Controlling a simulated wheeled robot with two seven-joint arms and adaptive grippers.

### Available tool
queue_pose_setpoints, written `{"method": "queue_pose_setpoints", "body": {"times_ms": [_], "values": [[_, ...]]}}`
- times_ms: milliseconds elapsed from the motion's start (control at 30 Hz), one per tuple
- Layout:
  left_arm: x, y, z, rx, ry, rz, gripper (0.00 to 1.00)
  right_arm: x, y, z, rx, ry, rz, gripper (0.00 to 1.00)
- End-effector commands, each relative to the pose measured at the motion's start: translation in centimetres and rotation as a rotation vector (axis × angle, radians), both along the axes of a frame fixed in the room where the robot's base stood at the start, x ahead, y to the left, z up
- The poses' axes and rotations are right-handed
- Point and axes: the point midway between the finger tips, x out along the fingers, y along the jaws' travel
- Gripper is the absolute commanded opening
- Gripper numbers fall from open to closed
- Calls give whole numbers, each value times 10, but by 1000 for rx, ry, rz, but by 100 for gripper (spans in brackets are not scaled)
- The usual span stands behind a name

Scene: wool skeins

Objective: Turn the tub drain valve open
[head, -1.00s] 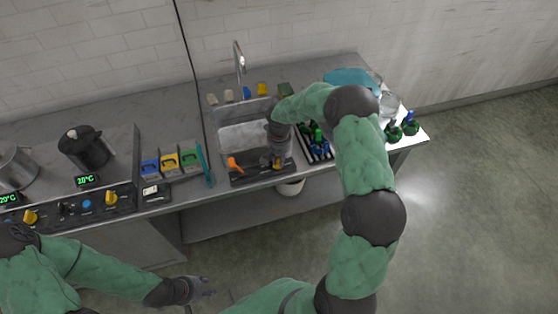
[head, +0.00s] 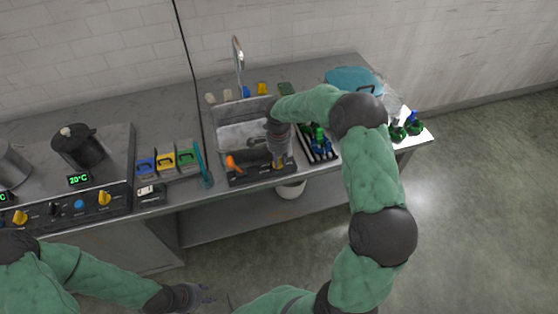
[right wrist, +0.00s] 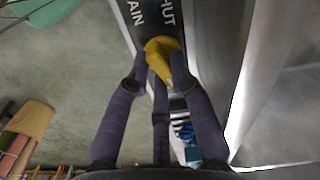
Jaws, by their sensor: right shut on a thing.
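The drain valve's yellow knob (right wrist: 163,52) sits on a dark strip lettered "SHUT" and what looks like "DRAIN" in the right wrist view. My right gripper (right wrist: 163,68) is shut on the knob, its fingers around it. In the head view my right gripper (head: 278,160) reaches down to the front panel (head: 250,177) of the grey tub (head: 228,138), hiding most of the knob. My left gripper (head: 208,296) hangs open and empty above the floor, away from the counter.
An orange handle (head: 233,162) is on the same panel, left of the knob. A rack with blue and green things (head: 320,145) stands right of the tub. A tall faucet (head: 238,62) rises behind it. A white bucket (head: 290,190) is below the counter.

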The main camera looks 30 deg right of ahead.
Motion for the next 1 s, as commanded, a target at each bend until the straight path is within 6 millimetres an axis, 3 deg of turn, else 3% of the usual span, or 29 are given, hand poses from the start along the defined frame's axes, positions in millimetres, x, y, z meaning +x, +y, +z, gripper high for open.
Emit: {"method": "queue_pose_setpoints", "body": {"times_ms": [433, 1000], "values": [[0, 0, -10, 0, 0, 0, 40, 0, 2, 0, 1, -1, -282, 0], [0, 0, -11, 0, 0, 0, 40, 0, 2, 0, 1, -1, -351, 0]]}}
